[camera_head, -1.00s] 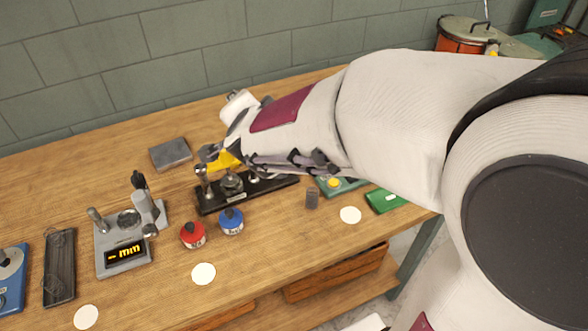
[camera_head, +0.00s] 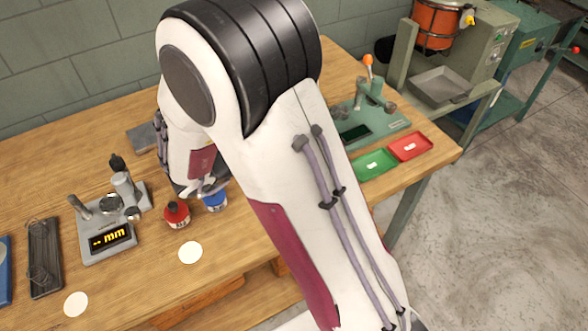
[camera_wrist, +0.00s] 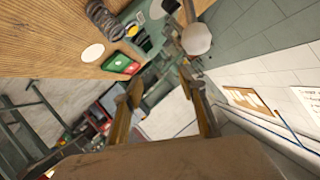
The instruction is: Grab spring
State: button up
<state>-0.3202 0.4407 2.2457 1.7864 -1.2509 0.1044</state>
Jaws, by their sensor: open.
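The spring (camera_wrist: 105,20), a dark grey ribbed coil, lies on the wooden bench at the upper left of the wrist view, beside a white disc (camera_wrist: 92,52). In the head view it is hidden behind my arm. My gripper (camera_wrist: 160,78) is open, with its two bronze fingers spread and nothing between them. The spring lies beyond and to the left of the fingers, not touching them. In the head view my fingers are hidden by my own arm.
A green tray (camera_head: 374,165) and a red tray (camera_head: 410,147) sit near the bench's right end, by a green lever device (camera_head: 368,120). A red bottle (camera_head: 177,214), a blue bottle (camera_head: 215,201) and a gauge with a display (camera_head: 108,238) stand left. A pale round knob (camera_wrist: 196,38) shows beyond my fingers.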

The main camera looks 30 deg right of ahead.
jog(key=a+f+n, duration=0.2)
jog(key=s+a+f+n, duration=0.1)
jog(key=a+f+n, duration=0.1)
jog(key=f, duration=0.1)
jog(key=s+a+f+n, duration=0.1)
jog(key=a+f+n, duration=0.1)
jog(key=f, duration=0.1)
jog(key=shift+a+g, duration=0.35)
jog(key=shift+g, duration=0.05)
jog(key=shift+x, duration=1.3)
jog(key=shift+w+d, duration=0.1)
jog(key=shift+w+r+x, duration=0.15)
jog(key=shift+x, duration=0.65)
jog(key=shift+w+r+x, duration=0.1)
jog(key=shift+r+x, duration=0.05)
jog(key=shift+x, duration=1.6)
